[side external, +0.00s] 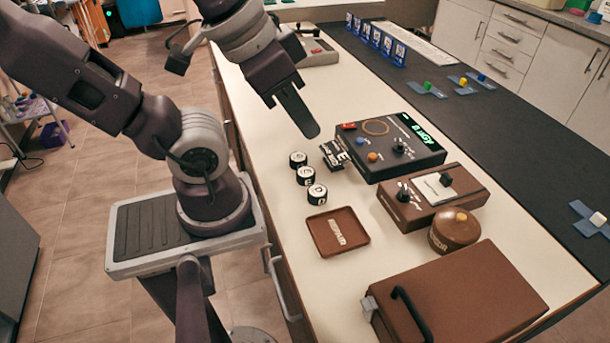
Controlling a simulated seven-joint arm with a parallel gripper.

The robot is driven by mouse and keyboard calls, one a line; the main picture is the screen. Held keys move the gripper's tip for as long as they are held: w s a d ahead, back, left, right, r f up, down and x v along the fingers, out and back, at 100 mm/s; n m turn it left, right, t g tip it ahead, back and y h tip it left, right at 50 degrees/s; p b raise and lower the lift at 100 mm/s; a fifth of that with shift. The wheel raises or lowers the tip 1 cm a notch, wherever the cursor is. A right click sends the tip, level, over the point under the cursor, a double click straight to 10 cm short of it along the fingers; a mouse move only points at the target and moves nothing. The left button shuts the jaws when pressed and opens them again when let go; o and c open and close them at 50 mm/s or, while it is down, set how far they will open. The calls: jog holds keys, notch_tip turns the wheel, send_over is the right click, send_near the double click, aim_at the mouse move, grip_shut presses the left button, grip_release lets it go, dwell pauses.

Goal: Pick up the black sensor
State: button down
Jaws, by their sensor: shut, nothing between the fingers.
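My gripper (312,131) is shut and empty, pointing down over the pale bench top. A small black block with white lettering (335,154) lies below and right of the fingertips, at the left side of a black box (405,158) with a green-lit display. I cannot tell whether block and box touch. The block's lettering is too small to read surely, so I cannot confirm it is the black sensor. A brown round unit (455,232) with lettering and an orange top stands at the right.
Three black round pieces with white lettered tops, one of them here (317,194), stand left of the box. A brown tray (323,237), a brown control box (415,210) and a large brown case (465,300) fill the near bench.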

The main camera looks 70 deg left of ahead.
jog(key=c, duration=0.7)
grip_release()
jog(key=shift+o, duration=0.2)
jog(key=w+a+f+m+g+y, duration=0.35)
jog(key=w+f+g, duration=0.2)
jog(key=f, duration=0.25)
jog(key=m+g+y, duration=0.2)
jog(key=m+y, duration=0.8)
jog(key=m, duration=0.3)
send_near(309, 176)
jog(key=x, duration=0.3)
jog(key=shift+t, duration=0.25)
jog(key=shift+s+a+f, duration=0.1)
jog(key=shift+a+f, duration=0.1)
jog(key=shift+f, duration=0.05)
jog(key=x, duration=0.7)
jog(key=shift+r, duration=0.15)
